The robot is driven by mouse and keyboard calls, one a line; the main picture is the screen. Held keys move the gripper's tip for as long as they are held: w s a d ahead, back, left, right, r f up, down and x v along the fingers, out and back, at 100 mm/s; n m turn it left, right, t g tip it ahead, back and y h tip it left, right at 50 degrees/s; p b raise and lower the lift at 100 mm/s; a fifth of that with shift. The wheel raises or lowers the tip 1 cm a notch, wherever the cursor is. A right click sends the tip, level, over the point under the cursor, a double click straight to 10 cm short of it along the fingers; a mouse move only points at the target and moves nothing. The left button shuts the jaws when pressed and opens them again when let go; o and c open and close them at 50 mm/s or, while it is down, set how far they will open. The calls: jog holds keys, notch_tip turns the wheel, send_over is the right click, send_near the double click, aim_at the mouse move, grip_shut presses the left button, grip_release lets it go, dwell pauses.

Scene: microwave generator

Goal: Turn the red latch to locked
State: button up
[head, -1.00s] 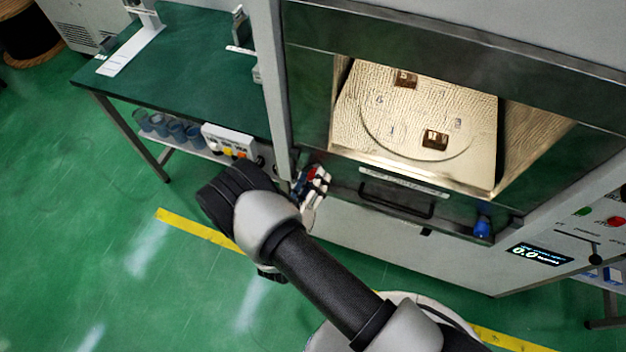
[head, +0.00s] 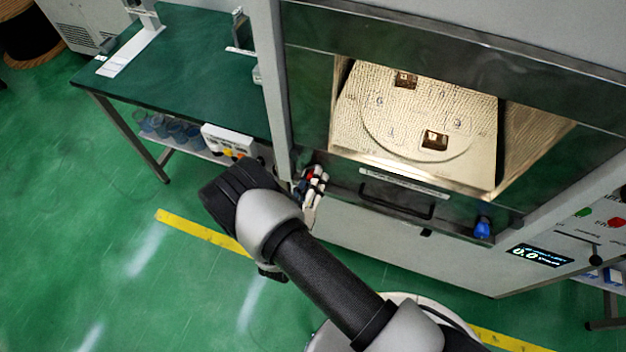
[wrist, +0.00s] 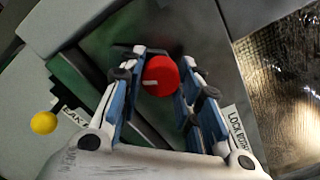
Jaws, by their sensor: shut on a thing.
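The red latch (wrist: 161,76) is a round red knob with a short pale mark, seen in the wrist view between the fingertips of my gripper (wrist: 160,72). A small bit of the red latch also shows in the head view (head: 308,174), mostly hidden by the fingers. My gripper (head: 314,180) is shut on the latch at the lower left corner of the chamber door. A label reading "LOCK BOTH" (wrist: 238,130), its end cut off, sits right of the fingers in the wrist view.
A blue latch (head: 482,227) is at the door's lower right. A black door handle (head: 396,200) lies between. The lit chamber holds a turntable (head: 400,135) with brown blocks. A green-topped table (head: 190,70) stands left. A yellow knob (wrist: 43,123) shows at left in the wrist view.

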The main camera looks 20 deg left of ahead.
jog(key=shift+c, duration=0.2)
jog(key=m+b, duration=0.1)
jog(key=m, duration=0.3)
jog(key=shift+m+b, duration=0.3)
jog(key=shift+m, duration=0.1)
jog(key=m+b, duration=0.1)
jog(key=m, duration=0.3)
jog(key=shift+f+m, duration=0.1)
jog(key=shift+m, duration=0.2)
jog(key=m+b, duration=0.1)
jog(key=m, duration=0.3)
jog(key=shift+a, duration=0.1)
jog(key=shift+m+b, duration=0.7)
jog(key=shift+m, duration=1.4)
jog(key=o, duration=1.1)
jog(key=shift+c, duration=0.2)
jog(key=shift+s, duration=0.1)
